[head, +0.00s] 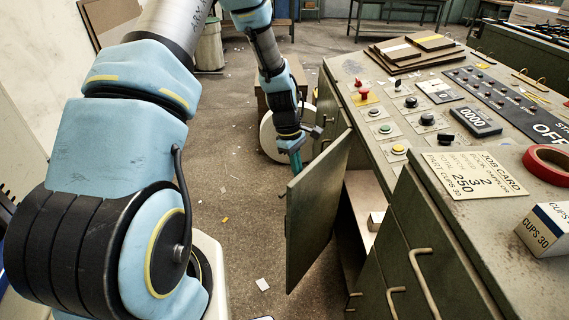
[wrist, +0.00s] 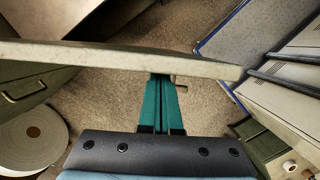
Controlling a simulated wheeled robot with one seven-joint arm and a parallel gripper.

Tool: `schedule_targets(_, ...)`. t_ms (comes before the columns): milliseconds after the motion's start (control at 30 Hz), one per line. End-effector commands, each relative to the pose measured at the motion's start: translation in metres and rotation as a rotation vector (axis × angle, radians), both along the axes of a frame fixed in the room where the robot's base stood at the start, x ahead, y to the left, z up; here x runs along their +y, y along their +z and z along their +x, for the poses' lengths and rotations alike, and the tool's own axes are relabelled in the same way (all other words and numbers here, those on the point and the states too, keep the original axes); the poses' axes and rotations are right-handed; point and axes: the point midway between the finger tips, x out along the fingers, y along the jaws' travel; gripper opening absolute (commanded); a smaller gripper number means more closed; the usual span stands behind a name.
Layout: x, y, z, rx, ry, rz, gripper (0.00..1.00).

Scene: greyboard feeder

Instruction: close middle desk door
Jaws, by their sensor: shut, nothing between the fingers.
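The middle desk door (head: 317,215) is a green-grey panel standing open, swung out from the desk front. Behind it is an open compartment with a pale shelf (head: 362,190). My gripper (head: 296,165) is at the upper part of the door, on the side away from me, and its teal fingers are partly hidden by the door. In the wrist view the door's edge (wrist: 120,57) runs across the picture as a pale band. My fingers (wrist: 161,85) are together and empty, reaching to that band, which hides their tips. I cannot tell whether they touch the door.
The desk top (head: 425,165) holds buttons, a job card (head: 473,174), red tape (head: 548,164) and a carton (head: 547,229). Closed drawers and doors with bar handles (head: 424,283) are nearer me. A white roll (wrist: 32,140) stands near my gripper. The floor left of the door is mostly clear.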

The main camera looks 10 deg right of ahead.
Motion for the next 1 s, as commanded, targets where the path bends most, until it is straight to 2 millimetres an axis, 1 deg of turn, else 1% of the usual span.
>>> schedule_targets(33, -0.009, 0.001, -0.013, 0.001, 0.037, 0.001, 0.0)
schedule_targets(200, -0.039, 0.001, -0.048, 0.001, 0.198, 0.002, 0.0)
schedule_targets(433, -0.086, 0.002, -0.084, 0.0, 0.403, 0.0, 0.0)
schedule_targets(600, -0.118, 0.003, -0.1, 0.0, 0.531, 0.0, 0.0)
schedule_targets(700, -0.133, 0.002, -0.106, 0.0, 0.59, 0.0, 0.0)
schedule_targets(800, -0.145, 0.002, -0.11, -0.001, 0.637, -0.001, 0.0)
schedule_targets(1000, -0.161, 0.001, -0.114, -0.001, 0.696, -0.001, 0.0)
